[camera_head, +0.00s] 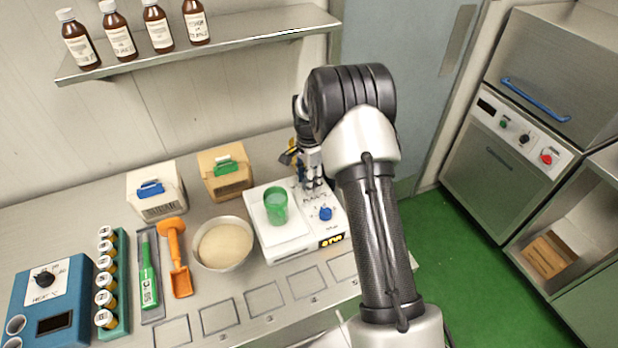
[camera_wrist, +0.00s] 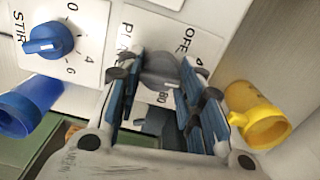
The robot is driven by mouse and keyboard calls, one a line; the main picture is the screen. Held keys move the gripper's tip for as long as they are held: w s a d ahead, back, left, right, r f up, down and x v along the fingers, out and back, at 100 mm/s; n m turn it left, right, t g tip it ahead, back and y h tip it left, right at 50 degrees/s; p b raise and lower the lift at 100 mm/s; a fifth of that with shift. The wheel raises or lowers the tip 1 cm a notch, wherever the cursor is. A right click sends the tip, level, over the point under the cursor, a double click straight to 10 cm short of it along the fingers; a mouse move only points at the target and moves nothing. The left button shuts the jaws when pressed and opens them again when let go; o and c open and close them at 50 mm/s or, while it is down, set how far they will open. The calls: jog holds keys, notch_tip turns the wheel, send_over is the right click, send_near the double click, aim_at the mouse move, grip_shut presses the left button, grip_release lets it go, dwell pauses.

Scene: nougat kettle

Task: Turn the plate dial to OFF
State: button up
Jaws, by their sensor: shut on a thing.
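The plate dial (camera_wrist: 161,66) is a grey knob on a white panel, between my fingers in the wrist view. Parts of the printed words PLATE and OFF show beside it, with OFF to its upper right. My gripper (camera_wrist: 160,80) is shut on the dial, one finger on each side. Where the dial points cannot be told, because the fingers cover much of its scale. In the head view my gripper (camera_head: 313,176) reaches down onto the back right of the white hot plate unit (camera_head: 286,241) and hides the dial.
The blue STIR knob (camera_wrist: 48,41) sits beside the plate dial. A green beaker (camera_head: 276,206) stands on the unit's plate. A yellow cup (camera_wrist: 262,118) and a blue cup (camera_wrist: 28,106) lie close to my fingers. A bowl (camera_head: 223,244) stands left of the unit.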

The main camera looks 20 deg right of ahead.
jog(key=n, duration=1.2)
jog(key=shift+p, duration=0.3)
jog(key=shift+n, duration=0.3)
jog(key=o, duration=1.1)
notch_tip(320, 180, up, 12)
dwell(0.5)
